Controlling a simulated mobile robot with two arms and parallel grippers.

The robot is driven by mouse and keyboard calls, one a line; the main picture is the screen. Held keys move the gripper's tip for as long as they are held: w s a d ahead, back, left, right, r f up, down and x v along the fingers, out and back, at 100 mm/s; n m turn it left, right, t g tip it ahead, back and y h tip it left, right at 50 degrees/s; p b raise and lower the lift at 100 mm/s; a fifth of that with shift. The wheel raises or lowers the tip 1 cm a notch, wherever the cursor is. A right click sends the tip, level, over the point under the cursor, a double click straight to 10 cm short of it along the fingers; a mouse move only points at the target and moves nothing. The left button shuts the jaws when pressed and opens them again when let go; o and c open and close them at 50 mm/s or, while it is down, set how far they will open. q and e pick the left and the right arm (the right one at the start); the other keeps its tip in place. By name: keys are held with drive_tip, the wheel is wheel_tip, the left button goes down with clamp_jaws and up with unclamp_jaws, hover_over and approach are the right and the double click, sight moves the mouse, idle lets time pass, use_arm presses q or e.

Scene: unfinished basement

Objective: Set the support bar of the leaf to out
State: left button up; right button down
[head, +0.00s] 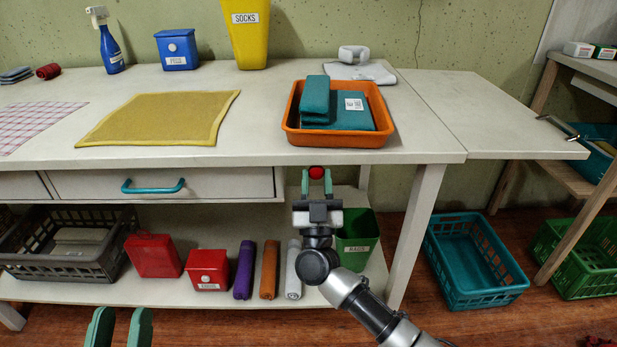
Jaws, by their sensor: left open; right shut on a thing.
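The leaf (485,115) extends from the right end of the white worktable (420,148) and looks level with its top. It has a metal handle (557,126) near its right edge. A round red knob (316,172) sits just under the table's front edge, right of the drawer. It looks like the end of the support bar; the rest of the bar is hidden under the top. My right gripper (316,178) is shut on the red knob, teal fingers on either side. My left gripper (119,325) is open and empty at the bottom left, below the lower shelf.
An orange tray (290,130) with teal cloths stands on the table above my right gripper. A drawer (225,184) with a teal handle is to the left. The lower shelf holds bins and rolls, with a green bin (360,240) beside my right arm. A teal crate (465,285) stands below the leaf.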

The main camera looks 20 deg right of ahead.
use_arm(q)
drive_tip(key=s+a+f+g+y+p, duration=0.2)
drive_tip(key=s+f+g, duration=0.2)
drive_tip(key=f+g, duration=0.3)
drive_tip(key=s+a+f+g+y+p, duration=0.3)
drive_tip(key=s+f+g, duration=0.1)
drive_tip(key=f+g, duration=0.4)
drive_tip(key=shift+s+n+g+p, duration=0.3)
drive_tip(key=shift+s+g, duration=0.05)
drive_tip(key=shift+g, duration=0.05)
use_arm(e)
drive_tip(key=s+d, duration=0.2)
drive_tip(key=d, duration=0.7)
drive_tip(key=s+d, duration=0.3)
drive_tip(key=d, duration=0.7)
drive_tip(key=shift+s, duration=0.25)
use_arm(q)
drive_tip(key=shift+a, duration=0.1)
use_arm(e)
drive_tip(key=shift+f, duration=0.1)
drive_tip(key=c, duration=0.8)
unclamp_jaws()
